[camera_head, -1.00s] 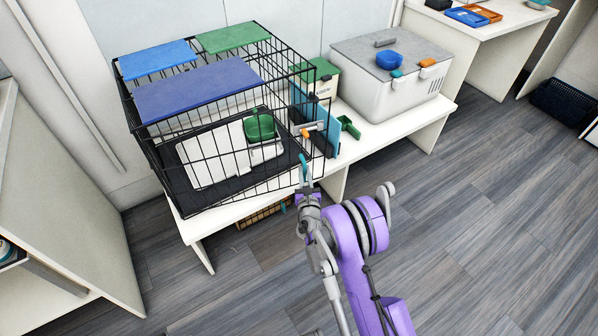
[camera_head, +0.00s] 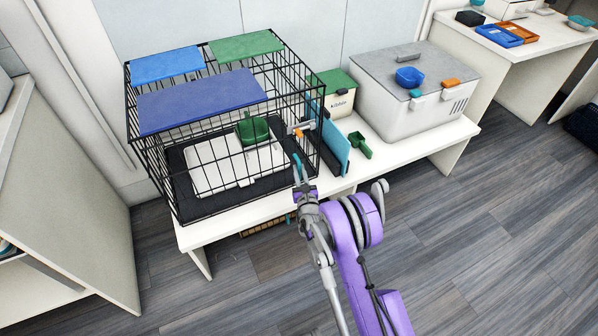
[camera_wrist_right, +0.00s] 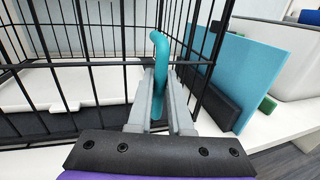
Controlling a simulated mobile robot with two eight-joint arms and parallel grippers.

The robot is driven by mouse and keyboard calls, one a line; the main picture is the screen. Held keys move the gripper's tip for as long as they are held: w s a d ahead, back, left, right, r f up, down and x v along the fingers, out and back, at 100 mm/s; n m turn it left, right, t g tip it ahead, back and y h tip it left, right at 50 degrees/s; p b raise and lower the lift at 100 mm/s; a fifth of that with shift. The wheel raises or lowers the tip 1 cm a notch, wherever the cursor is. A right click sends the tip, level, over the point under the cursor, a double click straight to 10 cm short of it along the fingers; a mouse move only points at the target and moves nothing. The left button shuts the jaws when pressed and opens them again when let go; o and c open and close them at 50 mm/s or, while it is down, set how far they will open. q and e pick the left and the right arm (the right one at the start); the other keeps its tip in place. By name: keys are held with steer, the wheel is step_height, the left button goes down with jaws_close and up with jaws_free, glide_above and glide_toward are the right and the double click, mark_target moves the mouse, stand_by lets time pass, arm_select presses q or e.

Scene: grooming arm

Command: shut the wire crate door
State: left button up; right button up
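The black wire crate (camera_head: 172,190) stands on a white bench, with blue and green panels on its roof. Its front wire face is close before my right gripper (camera_head: 299,183). I cannot clearly tell the door from the other wire panels or how far it stands open. An orange latch piece (camera_head: 298,132) shows near the crate's right front edge. In the wrist view my right gripper's grey fingers (camera_wrist_right: 160,100) close around a teal hooked rod (camera_wrist_right: 159,65), upright in front of the black bars; it also shows in the head view (camera_head: 297,165). My left gripper is out of view.
A teal panel (camera_head: 336,148) stands beside the crate's right side. A green scoop (camera_head: 361,145), a kibble box (camera_head: 338,98) and a grey-lidded bin (camera_head: 405,115) are farther right on the bench (camera_head: 425,143). Floor in front is clear; a cabinet stands left.

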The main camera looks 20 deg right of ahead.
steer(key=shift+o, duration=0.7)
steer(key=shift+d, duration=0.15)
steer(key=shift+s, duration=0.1)
steer(key=b+v, duration=0.4)
steer(key=v, duration=0.6)
steer(key=shift+s+b, duration=0.3)
steer(key=shift+s, duration=0.05)
